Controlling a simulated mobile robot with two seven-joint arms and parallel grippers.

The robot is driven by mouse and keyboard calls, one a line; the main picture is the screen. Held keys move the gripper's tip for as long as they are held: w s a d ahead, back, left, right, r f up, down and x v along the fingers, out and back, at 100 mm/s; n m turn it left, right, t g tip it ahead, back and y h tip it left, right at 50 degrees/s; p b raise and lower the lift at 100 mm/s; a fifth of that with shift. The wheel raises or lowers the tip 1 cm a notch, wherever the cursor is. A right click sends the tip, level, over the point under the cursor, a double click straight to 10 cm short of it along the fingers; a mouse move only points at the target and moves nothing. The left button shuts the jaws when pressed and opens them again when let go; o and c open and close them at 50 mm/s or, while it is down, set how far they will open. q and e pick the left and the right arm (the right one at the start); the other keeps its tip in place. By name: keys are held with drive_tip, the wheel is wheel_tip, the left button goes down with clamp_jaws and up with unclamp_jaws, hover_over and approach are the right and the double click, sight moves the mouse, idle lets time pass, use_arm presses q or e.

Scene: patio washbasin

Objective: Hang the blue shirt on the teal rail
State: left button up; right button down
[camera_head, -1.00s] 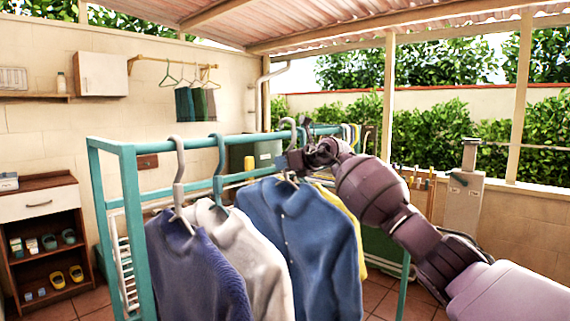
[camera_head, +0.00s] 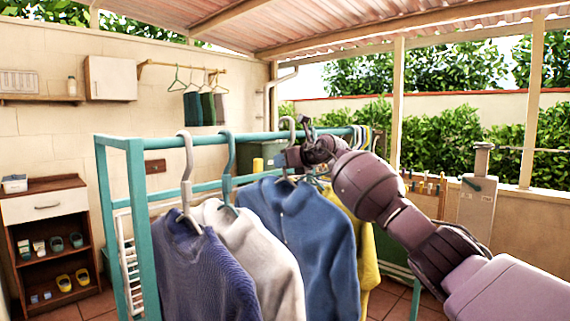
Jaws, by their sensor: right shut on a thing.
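The blue shirt (camera_head: 310,235) hangs from a grey hanger (camera_head: 288,130) at the teal rail (camera_head: 245,138). The hanger's hook curves over the top of the rail, but I cannot tell whether it rests on it. My right gripper (camera_head: 286,158) is shut on the hanger just below the hook, above the shirt's collar. Its arm comes in from the right, in front of the rail's far part. The gripper hides part of the hanger's neck. My left gripper is out of view.
A purple-blue sweater (camera_head: 195,265) and a white shirt (camera_head: 250,250) hang on the rail to the left. A yellow garment (camera_head: 366,245) hangs close behind on the right. The rack's teal post (camera_head: 142,225) stands at the near left. A shoe cabinet (camera_head: 45,225) stands further left.

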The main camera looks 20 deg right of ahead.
idle(0.5)
drive_tip(key=shift+f, duration=1.2)
